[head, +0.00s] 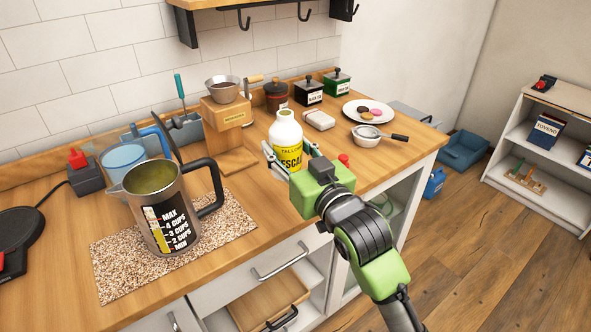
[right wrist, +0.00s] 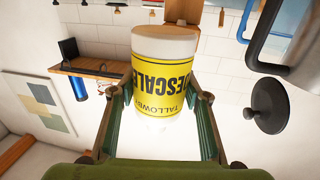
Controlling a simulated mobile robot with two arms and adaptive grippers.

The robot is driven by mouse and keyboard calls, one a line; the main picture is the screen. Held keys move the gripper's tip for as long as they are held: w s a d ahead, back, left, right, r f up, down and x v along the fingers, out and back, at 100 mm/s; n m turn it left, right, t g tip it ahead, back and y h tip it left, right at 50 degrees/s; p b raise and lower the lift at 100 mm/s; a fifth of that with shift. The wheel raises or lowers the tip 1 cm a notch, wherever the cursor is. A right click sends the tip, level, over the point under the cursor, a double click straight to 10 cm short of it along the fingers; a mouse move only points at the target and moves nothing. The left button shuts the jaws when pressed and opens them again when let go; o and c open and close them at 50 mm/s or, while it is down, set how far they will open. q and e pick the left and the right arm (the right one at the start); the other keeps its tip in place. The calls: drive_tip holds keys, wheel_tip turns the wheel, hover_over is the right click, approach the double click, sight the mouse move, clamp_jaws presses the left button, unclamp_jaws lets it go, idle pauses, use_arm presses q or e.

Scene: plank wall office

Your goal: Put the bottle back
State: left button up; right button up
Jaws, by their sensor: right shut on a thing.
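The bottle (head: 286,131) is white with a yellow label reading "TALLOW" and "DESCALE". My right gripper (head: 291,160) is shut on it, with one finger on each side of its body. In the head view the bottle stands upright over the right part of the counter, and its base is hidden behind my gripper. In the right wrist view the bottle (right wrist: 163,85) sits between the two fingers (right wrist: 162,110), with its label upside down. I cannot tell whether its base touches the counter. My left gripper is not in view.
A steel measuring jug (head: 160,205) stands on a speckled mat (head: 115,268) at left. A drawer (head: 262,300) below is open. A hook rack hangs above.

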drive_tip(key=w+f, duration=0.3)
drive_tip(key=w+d+f, duration=0.1)
drive_tip(key=w+f, duration=0.2)
drive_tip(key=f, duration=0.1)
drive_tip(key=w+f, duration=0.3)
drive_tip(key=w, duration=0.1)
drive_tip(key=shift+d+f, duration=0.3)
drive_tip(key=shift+d, duration=0.1)
drive_tip(key=shift+s+f, duration=0.1)
drive_tip(key=shift+f, duration=0.2)
drive_tip(key=shift+f, duration=0.15)
drive_tip(key=o, duration=1.3)
drive_tip(key=shift+o, duration=0.2)
